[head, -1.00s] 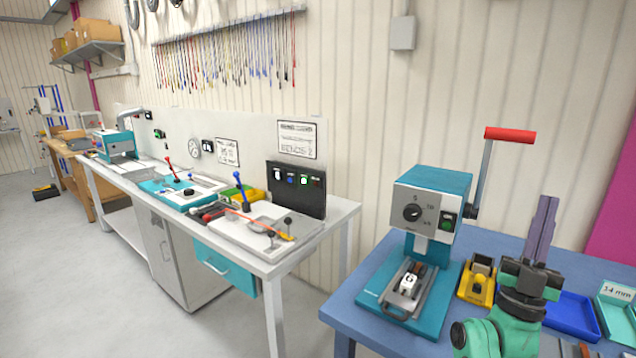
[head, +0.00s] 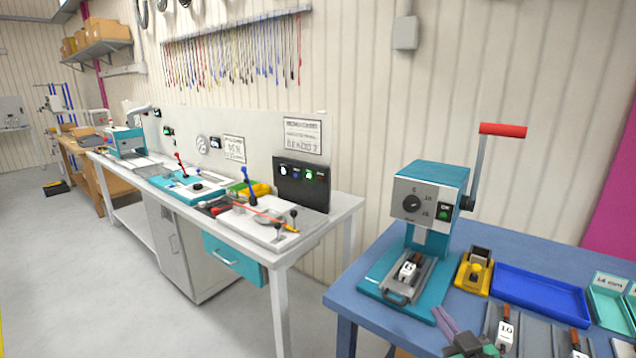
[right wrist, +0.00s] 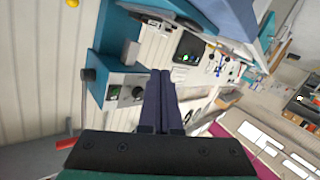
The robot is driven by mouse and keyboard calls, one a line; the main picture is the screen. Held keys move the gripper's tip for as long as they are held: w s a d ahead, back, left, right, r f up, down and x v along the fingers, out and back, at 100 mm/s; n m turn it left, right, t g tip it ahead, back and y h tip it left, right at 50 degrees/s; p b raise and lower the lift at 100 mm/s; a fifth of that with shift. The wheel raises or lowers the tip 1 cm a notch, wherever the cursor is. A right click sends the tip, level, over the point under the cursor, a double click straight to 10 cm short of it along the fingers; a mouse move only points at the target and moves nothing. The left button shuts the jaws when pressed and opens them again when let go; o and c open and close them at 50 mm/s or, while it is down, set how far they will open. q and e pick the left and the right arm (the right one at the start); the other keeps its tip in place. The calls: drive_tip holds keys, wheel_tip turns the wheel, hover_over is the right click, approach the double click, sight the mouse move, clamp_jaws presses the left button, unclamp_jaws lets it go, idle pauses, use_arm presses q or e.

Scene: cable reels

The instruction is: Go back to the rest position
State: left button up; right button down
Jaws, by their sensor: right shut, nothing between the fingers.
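My right gripper (head: 443,318) shows at the bottom of the head view, low at the front edge of the blue table (head: 350,290). Its purple fingers point up and left, and it is empty. In the right wrist view its fingers (right wrist: 160,85) lie together, shut, with nothing between them. The teal press (head: 430,205) with the red-handled lever stands on the table behind the gripper, apart from it in the head view. My left gripper is not in view.
A yellow block holder (head: 475,271), a blue tray (head: 541,293) and teal bins (head: 610,300) stand on the blue table. Slots with labelled stamps (head: 506,330) are near its front. A white workbench (head: 345,206) with tools stands to the left. Open floor (head: 110,290) lies at lower left.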

drive_tip(key=s+a+f+m+g, duration=0.25)
drive_tip(key=s+f+g, duration=1.05)
drive_tip(key=s+f, duration=0.7)
drive_tip(key=s+f+n+g, duration=0.1)
drive_tip(key=s+f, duration=0.2)
drive_tip(key=f, duration=0.7)
drive_tip(key=s+f, duration=0.2)
drive_tip(key=f, duration=0.9)
drive_tip(key=s+d+f+g, duration=0.1)
drive_tip(key=s+d+f, duration=0.2)
drive_tip(key=s+f, duration=1)
drive_tip(key=s, duration=0.3)
drive_tip(key=shift+f+h, duration=0.25)
drive_tip(key=shift+h, duration=0.15)
drive_tip(key=shift+s, duration=0.1)
